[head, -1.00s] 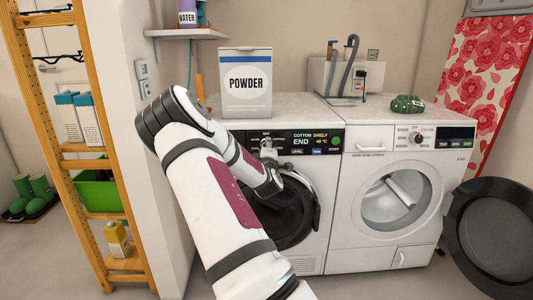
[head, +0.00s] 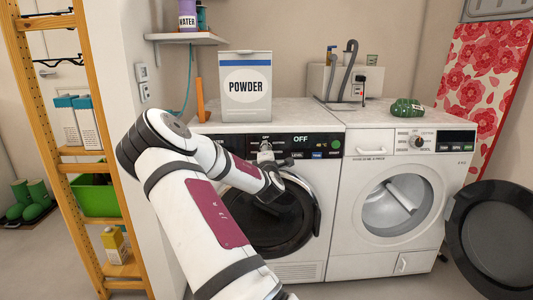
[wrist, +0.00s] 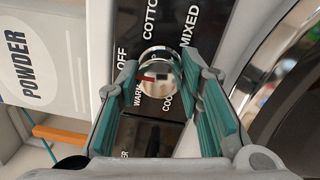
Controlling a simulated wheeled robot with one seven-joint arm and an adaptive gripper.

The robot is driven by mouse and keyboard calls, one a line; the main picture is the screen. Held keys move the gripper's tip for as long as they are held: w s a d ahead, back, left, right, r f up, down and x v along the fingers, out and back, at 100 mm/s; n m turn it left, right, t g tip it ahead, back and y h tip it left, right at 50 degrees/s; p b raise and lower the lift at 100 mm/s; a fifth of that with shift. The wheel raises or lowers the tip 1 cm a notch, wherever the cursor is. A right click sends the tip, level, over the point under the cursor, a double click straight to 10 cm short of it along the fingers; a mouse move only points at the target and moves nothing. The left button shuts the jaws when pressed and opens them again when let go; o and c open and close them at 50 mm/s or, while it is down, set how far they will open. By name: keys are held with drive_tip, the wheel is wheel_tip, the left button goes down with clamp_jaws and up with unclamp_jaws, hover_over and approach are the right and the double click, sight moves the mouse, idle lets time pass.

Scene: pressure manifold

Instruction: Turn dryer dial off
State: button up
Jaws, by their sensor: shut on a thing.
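The dial (wrist: 158,72) is a round shiny knob with a red mark on the black panel of the left-hand machine (head: 300,270). In the wrist view, labels OFF, COTTON, MIXED, WARM and COOL surround it, and the mark points left, towards the OFF and WARM side. The panel display (head: 300,139) reads OFF in the head view. My gripper (wrist: 160,70) is shut on the dial, its green-lined fingers on either side of it. In the head view my gripper (head: 265,148) is at the panel, and my arm hides part of the machine's front.
A powder box (head: 245,105) stands on top of the left machine. A second white machine (head: 400,255) with its own dial stands to the right, its round door (head: 492,235) swung open. A wooden shelf rack (head: 55,130) is at the left.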

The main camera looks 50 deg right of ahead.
drive_tip(key=shift+w, duration=0.1)
drive_tip(key=o, duration=1.2)
drive_tip(key=shift+c, duration=0.2)
drive_tip(key=shift+a, duration=0.1)
drive_tip(key=v, duration=1.2)
drive_tip(key=shift+f, duration=0.1)
